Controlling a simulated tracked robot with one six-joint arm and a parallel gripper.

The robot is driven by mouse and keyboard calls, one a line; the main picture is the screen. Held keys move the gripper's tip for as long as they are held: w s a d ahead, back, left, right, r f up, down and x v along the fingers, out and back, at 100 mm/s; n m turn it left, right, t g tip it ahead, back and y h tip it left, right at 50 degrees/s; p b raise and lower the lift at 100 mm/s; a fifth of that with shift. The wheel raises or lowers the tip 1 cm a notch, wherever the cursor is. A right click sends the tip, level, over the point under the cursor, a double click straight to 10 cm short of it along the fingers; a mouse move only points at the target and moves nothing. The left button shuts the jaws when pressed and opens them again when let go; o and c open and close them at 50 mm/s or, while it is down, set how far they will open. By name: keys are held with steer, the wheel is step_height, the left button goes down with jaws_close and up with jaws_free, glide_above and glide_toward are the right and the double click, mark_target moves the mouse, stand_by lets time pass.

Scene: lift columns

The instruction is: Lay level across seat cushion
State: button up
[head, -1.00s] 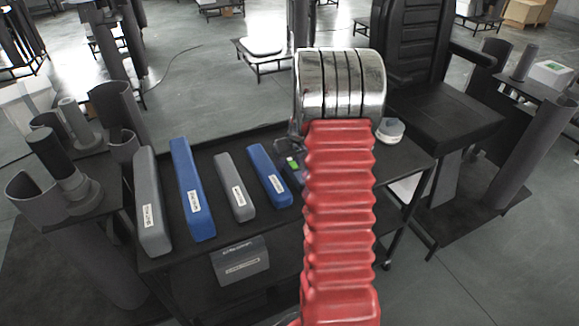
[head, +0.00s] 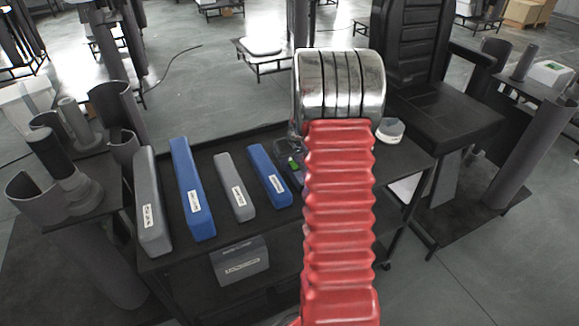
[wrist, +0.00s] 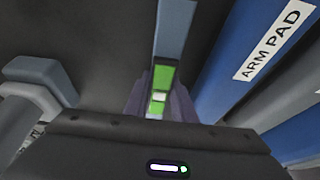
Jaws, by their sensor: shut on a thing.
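The level is a narrow grey-blue bar (wrist: 173,40) with a bright green vial section, seen end-on in the wrist view. My gripper (wrist: 158,103) is shut around it, with purplish-grey parts on both sides of the green. In the head view a little green (head: 293,163) shows beside my red arm, low over the table; most of the gripper and level is hidden there. I cannot tell whether the level touches the table. The black seat cushion (head: 446,116) is on the chair at the right, bare and apart from the gripper.
Grey and blue pads, one a blue arm pad (head: 268,176), lie on the dark table (head: 190,276) left of my gripper. A small grey-white object (head: 390,130) stands at the table's right. Grey column parts (head: 65,180) stand at left.

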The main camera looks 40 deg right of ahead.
jaws_close()
step_height(320, 180, up, 10)
steer(key=shift+r, duration=0.1)
stand_by(0.5)
stand_by(0.5)
steer(key=s+d+r+n, duration=0.1)
steer(key=s+d+n, duration=0.1)
steer(key=s, duration=0.4)
steer(key=shift+s+d+r+y, duration=0.25)
steer(key=shift+d+y, duration=0.15)
steer(key=shift+d, duration=0.25)
